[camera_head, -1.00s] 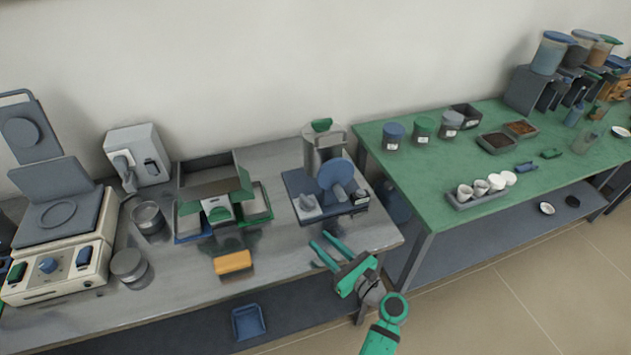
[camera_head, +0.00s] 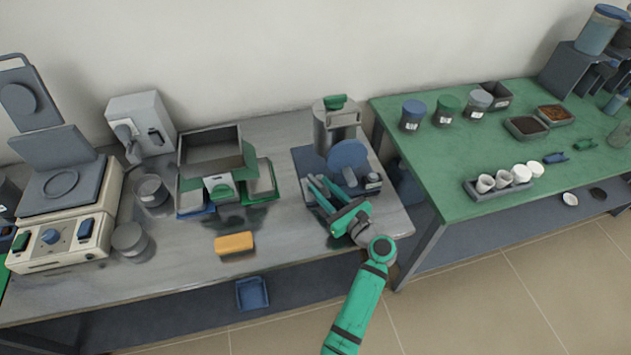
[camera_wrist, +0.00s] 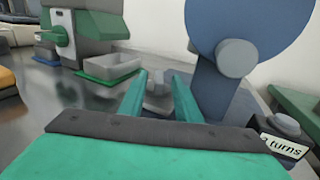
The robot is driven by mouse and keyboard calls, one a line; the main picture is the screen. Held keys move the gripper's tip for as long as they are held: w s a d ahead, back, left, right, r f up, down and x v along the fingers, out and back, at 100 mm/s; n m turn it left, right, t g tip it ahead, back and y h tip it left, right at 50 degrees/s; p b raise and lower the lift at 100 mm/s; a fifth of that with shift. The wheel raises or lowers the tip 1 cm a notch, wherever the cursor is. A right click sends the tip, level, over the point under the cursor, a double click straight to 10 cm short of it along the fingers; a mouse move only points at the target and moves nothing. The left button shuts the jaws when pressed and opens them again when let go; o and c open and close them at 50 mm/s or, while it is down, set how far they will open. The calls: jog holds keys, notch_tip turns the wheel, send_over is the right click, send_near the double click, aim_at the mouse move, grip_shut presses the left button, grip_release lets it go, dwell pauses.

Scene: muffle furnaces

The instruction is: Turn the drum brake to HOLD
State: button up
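The drum device stands at the right end of the grey bench: a grey drum (camera_head: 322,128) with a green top piece, a dark blue base (camera_head: 303,160) and a blue disc (camera_head: 349,154). In the wrist view the blue disc (camera_wrist: 262,25) has a grey hub. A small grey knob (camera_wrist: 157,88), apparently the brake, shows between my fingers. No HOLD marking is readable. My gripper (camera_head: 317,180) is open over the front left of the base, its fingertips (camera_wrist: 160,76) on either side of the knob; contact cannot be told. In the head view my fingers mostly hide the knob.
A grey block with a "turns" label (camera_wrist: 283,143) sits right of my fingers. An open box (camera_head: 210,150) with trays stands left, and a yellow block (camera_head: 234,243) lies in front. A green table (camera_head: 440,165) stands right. Bare bench lies between the yellow block and the device.

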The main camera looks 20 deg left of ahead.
aim_at(316, 181)
jog(key=shift+x, duration=1.85)
grip_shut()
jog(key=shift+d+f+t+h, duration=0.1)
jog(key=shift+t+h, duration=0.2)
jog(key=shift+t, duration=0.1)
jog(key=shift+s+m+t+h, duration=0.1)
jog(key=shift+m+t+h, duration=1)
jog(key=shift+m+t, duration=0.15)
jog(key=shift+m+t+h, duration=0.85)
jog(key=shift+m+h, duration=0.2)
jog(key=shift+h, duration=0.15)
